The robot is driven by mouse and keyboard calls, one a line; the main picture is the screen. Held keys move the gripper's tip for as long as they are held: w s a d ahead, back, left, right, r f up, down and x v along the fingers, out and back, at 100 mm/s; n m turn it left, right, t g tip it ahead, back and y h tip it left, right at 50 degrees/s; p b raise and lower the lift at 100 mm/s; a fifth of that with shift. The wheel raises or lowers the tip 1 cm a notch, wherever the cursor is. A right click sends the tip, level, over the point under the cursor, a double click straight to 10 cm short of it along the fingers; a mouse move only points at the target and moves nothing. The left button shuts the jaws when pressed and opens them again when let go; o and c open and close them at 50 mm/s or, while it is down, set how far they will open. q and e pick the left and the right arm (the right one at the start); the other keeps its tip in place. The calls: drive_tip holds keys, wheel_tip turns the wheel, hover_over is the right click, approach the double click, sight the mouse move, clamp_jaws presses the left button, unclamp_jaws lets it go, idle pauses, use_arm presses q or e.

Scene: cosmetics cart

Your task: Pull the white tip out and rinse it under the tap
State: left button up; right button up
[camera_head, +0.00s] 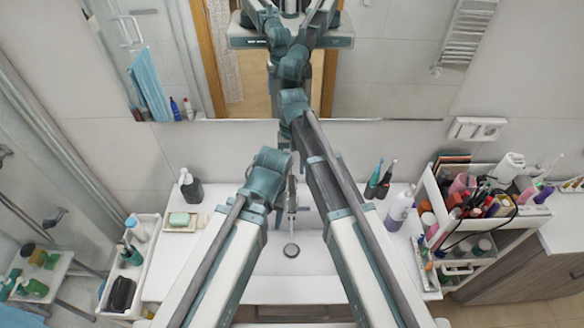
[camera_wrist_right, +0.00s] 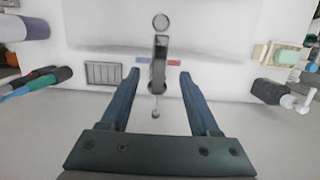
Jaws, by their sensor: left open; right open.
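The tap (camera_head: 292,198) stands at the back of the white basin (camera_head: 312,246), and a thin pale streak, perhaps water, shows below its spout. The tap also shows in the right wrist view (camera_wrist_right: 159,62). My right gripper (camera_wrist_right: 160,77) is open and empty, its fingers apart on either side of the tap in that view. My left gripper (camera_head: 268,172) is lower, just left of the tap; its fingertips are hard to make out. Two dark upright handheld devices (camera_head: 373,181) stand right of the basin, also seen in the right wrist view (camera_wrist_right: 38,78). I cannot make out a white tip for certain.
A mirror (camera_head: 395,55) covers the wall behind. A soap dish (camera_head: 183,222) and dark pump bottle (camera_head: 192,189) stand at the left. A lilac-white bottle (camera_head: 399,211) stands right, beside a crowded cosmetics cart (camera_head: 427,187). My arms cover much of the basin.

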use_arm(q)
wheel_tip(320, 180, up, 4)
drive_tip(key=p, duration=0.3)
drive_tip(key=shift+r, duration=0.25)
use_arm(e)
drive_tip(key=r, duration=0.4)
drive_tip(key=shift+w+r, duration=0.3)
drive_tip(key=shift+w, duration=0.1)
use_arm(q)
wheel_tip(320, 180, down, 23)
drive_tip(key=b, duration=2.2)
drive_tip(key=shift+b, duration=0.35)
use_arm(e)
drive_tip(key=s+d+f+n+t, duration=0.1)
drive_tip(key=s+d+f+n, duration=0.1)
drive_tip(key=s+f, duration=0.7)
drive_tip(key=s+d+f+n+h, duration=0.1)
drive_tip(key=s+d+f, duration=0.2)
drive_tip(key=s+f, duration=0.7)
wheel_tip(320, 180, down, 4)
drive_tip(key=shift+s+d+f+n+t, duration=0.15)
drive_tip(key=shift+s+d+n+t, duration=0.05)
drive_tip(key=shift+d+n+t, duration=0.2)
drive_tip(key=shift+w, duration=0.1)
drive_tip(key=shift+c, duration=0.3)
